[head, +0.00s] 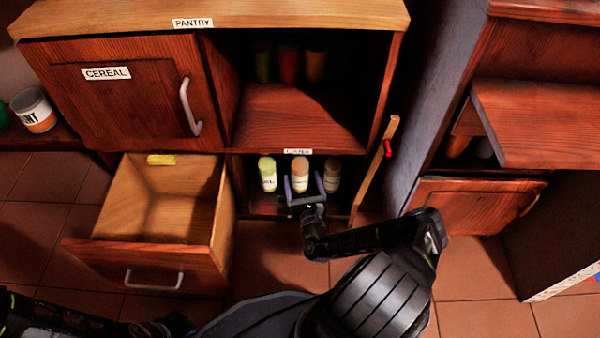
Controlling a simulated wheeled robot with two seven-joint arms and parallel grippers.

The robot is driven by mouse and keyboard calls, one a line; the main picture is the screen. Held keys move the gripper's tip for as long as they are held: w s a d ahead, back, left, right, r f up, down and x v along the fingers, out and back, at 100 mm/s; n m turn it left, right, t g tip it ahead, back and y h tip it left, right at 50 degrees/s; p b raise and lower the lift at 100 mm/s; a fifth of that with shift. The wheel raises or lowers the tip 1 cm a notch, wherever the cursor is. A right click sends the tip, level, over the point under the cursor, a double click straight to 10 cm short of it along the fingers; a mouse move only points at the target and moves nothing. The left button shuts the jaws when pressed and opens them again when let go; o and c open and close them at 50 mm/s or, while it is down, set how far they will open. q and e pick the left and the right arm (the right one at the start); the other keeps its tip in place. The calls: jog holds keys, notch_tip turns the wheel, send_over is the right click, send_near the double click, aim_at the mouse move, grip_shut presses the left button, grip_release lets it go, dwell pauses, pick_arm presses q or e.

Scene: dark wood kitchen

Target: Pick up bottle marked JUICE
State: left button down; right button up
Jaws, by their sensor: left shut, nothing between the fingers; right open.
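Three small bottles stand in a row on the low shelf of the pantry cabinet. Each has a white label too small to read surely, so I cannot tell which is marked JUICE. My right gripper (304,186) is open, its fingers on either side of the lower part of the middle bottle; contact cannot be made out. My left arm shows at the bottom left, but its gripper fingers are not visible.
An open, empty-looking drawer (150,256) juts out left of the bottles. An open cabinet door (377,170) stands close on their right. The CEREAL door (128,95) is closed.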

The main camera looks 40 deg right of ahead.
aim_at(300, 172)
jog(key=b+x, duration=0.1)
jog(key=x, duration=0.2)
jog(key=shift+w+d+f, duration=0.1)
jog(key=shift+w+d, duration=0.05)
jog(key=shift+w, duration=0.2)
jog(key=shift+c, duration=0.2)
grip_shut()
dwell(0.8)
